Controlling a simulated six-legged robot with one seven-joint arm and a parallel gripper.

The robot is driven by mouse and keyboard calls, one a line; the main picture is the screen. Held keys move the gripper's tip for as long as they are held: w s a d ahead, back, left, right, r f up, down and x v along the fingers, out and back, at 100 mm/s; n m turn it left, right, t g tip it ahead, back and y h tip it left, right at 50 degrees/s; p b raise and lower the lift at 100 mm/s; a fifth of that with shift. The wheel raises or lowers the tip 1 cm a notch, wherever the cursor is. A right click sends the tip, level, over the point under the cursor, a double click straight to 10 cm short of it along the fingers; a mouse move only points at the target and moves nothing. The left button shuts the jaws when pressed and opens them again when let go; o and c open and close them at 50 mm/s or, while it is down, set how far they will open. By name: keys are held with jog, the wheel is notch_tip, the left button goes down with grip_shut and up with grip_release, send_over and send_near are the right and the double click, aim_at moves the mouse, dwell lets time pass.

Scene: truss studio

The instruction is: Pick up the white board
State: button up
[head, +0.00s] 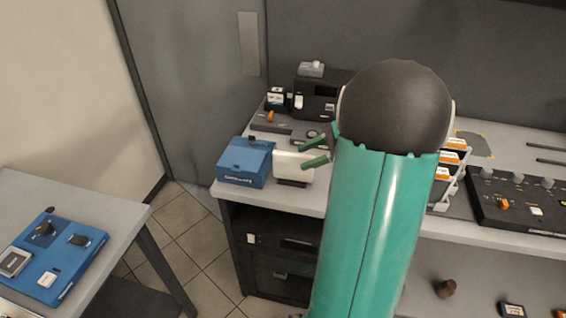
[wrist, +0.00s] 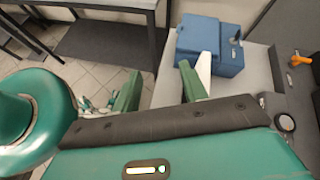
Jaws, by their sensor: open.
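The white board (head: 292,168) stands upright on a small dark base at the front left of the grey counter, just right of a blue box. In the wrist view the white board (wrist: 204,68) shows as a narrow, nearly edge-on strip, partly hidden behind the right finger. My gripper (head: 312,152) has two green fingers, open, at the board's right side in the head view. In the wrist view my gripper (wrist: 160,78) has nothing between its fingers, and the board shows just outside the right one. I cannot tell whether that finger touches it.
The blue box (head: 245,163) sits close beside the board; it also shows in the wrist view (wrist: 210,44). Dark devices (head: 316,98) stand behind. A rack with white and orange items (head: 447,172) and a control panel (head: 520,203) are to the right. A separate table (head: 110,215) is at left.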

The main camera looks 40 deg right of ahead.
aim_at(308, 156)
jog(key=s+d+f+m+t, duration=0.3)
jog(key=d+m+t, duration=0.15)
jog(key=d, duration=0.65)
jog(key=shift+m+g, duration=0.25)
jog(key=x, duration=1.3)
jog(key=shift+w+a+f, duration=0.1)
jog(key=shift+w+f, duration=0.2)
jog(key=shift+f, duration=0.1)
grip_shut()
